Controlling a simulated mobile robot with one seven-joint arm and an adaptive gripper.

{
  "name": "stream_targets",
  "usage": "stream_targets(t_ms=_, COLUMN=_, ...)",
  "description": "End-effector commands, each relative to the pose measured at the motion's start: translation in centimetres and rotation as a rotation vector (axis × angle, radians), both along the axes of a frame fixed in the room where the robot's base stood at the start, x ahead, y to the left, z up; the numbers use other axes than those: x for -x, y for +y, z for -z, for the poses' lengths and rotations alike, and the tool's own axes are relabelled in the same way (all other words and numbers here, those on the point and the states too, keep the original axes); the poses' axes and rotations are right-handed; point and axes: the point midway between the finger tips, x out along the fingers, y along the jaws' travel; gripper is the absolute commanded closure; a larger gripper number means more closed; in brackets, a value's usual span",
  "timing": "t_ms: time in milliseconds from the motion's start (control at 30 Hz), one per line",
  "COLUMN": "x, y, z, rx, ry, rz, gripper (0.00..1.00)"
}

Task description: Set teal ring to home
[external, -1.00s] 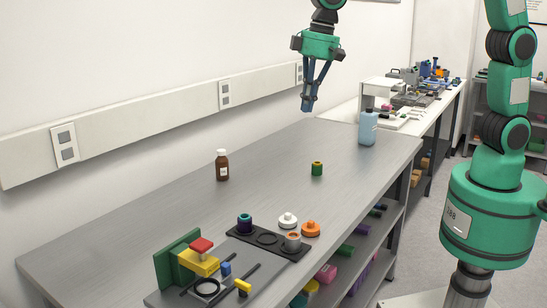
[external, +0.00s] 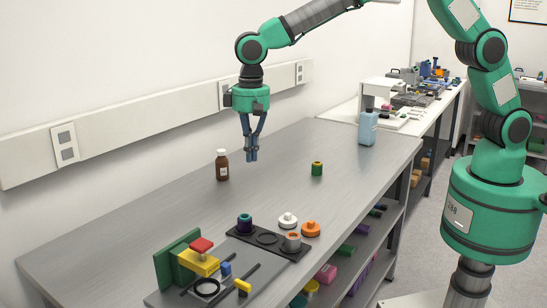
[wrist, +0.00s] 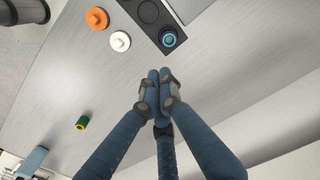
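The teal ring (external: 244,217) sits at the top of a dark purple round piece in the left place of a black tray (external: 284,253). In the wrist view the ring (wrist: 168,39) shows as a bright circle at the tray's end. The tray's middle place is an empty round outline. A grey piece with an orange top (external: 292,240) stands in its right place. My gripper (external: 251,156) hangs fingers down above the table, behind the tray. In the wrist view its fingertips (wrist: 158,88) are together with nothing between them. Which spot is home is not marked.
A white knob (external: 288,220) and an orange knob (external: 311,229) stand beside the tray. A fixture with yellow, red and green blocks (external: 200,262) is at the front. A brown bottle (external: 222,167) and a green cylinder (external: 317,169) stand farther back. The table between is clear.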

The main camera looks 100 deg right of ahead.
Motion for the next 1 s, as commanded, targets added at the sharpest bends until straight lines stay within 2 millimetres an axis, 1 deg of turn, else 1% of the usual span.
stream_targets(t_ms=100, x=-0.8, y=-0.2, z=1.2, rx=-0.001, ry=0.011, rz=0.017, gripper=1.00)
stream_targets(t_ms=200, x=-1.1, y=-0.3, z=1.8, rx=-0.001, ry=0.016, rz=0.024, gripper=1.00)
stream_targets(t_ms=333, x=-1.3, y=-0.3, z=2.1, rx=-0.001, ry=0.017, rz=0.029, gripper=1.00)
stream_targets(t_ms=767, x=-1.3, y=-0.3, z=2.3, rx=-0.001, ry=0.018, rz=0.029, gripper=1.00)
stream_targets(t_ms=867, x=-1.3, y=-0.3, z=2.8, rx=-0.001, ry=0.018, rz=0.029, gripper=1.00)
stream_targets(t_ms=1000, x=-1.3, y=-0.3, z=3.9, rx=-0.001, ry=0.018, rz=0.029, gripper=1.00)
